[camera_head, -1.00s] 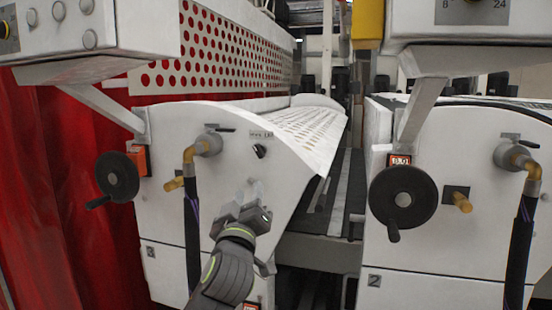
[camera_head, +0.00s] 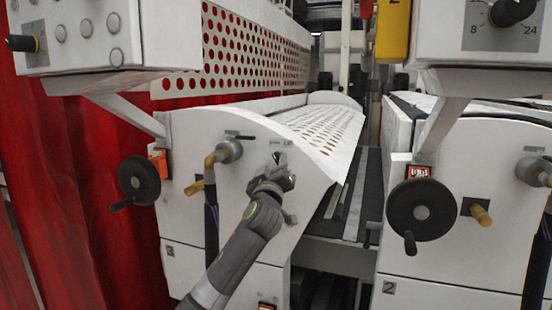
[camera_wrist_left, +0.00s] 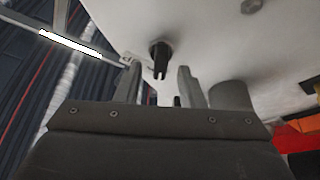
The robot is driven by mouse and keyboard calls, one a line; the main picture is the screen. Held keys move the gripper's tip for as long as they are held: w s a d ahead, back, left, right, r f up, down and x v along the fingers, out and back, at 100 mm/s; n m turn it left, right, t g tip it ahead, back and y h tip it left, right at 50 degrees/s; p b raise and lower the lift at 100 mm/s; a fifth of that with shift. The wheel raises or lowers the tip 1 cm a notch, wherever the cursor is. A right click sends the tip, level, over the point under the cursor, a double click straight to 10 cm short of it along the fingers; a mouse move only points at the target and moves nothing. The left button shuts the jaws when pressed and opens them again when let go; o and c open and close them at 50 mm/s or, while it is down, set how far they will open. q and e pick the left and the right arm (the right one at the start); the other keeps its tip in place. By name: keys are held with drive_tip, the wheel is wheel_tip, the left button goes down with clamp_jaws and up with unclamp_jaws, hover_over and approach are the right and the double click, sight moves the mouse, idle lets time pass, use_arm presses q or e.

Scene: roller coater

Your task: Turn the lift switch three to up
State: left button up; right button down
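The lift switch is a small black knob (camera_wrist_left: 160,54) on the white panel in the left wrist view. It lies ahead of and between the two fingertips, with no clear contact. In the head view my left gripper covers most of the switch, just below a small label (camera_head: 281,143) on the white machine side panel (camera_head: 240,185). My left gripper (camera_head: 277,164) is in front of that panel. In the left wrist view its fingers (camera_wrist_left: 158,76) are apart with nothing held. My right gripper is not in view.
A hose fitting (camera_head: 228,151) and a black handwheel (camera_head: 139,178) stick out left of my gripper. A second machine with a handwheel (camera_head: 421,211) stands to the right. Control boxes (camera_head: 90,40) overhang above. A dark gap with rails separates the machines.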

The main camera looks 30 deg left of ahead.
use_arm(q)
drive_tip(key=shift+x, duration=0.8)
clamp_jaws()
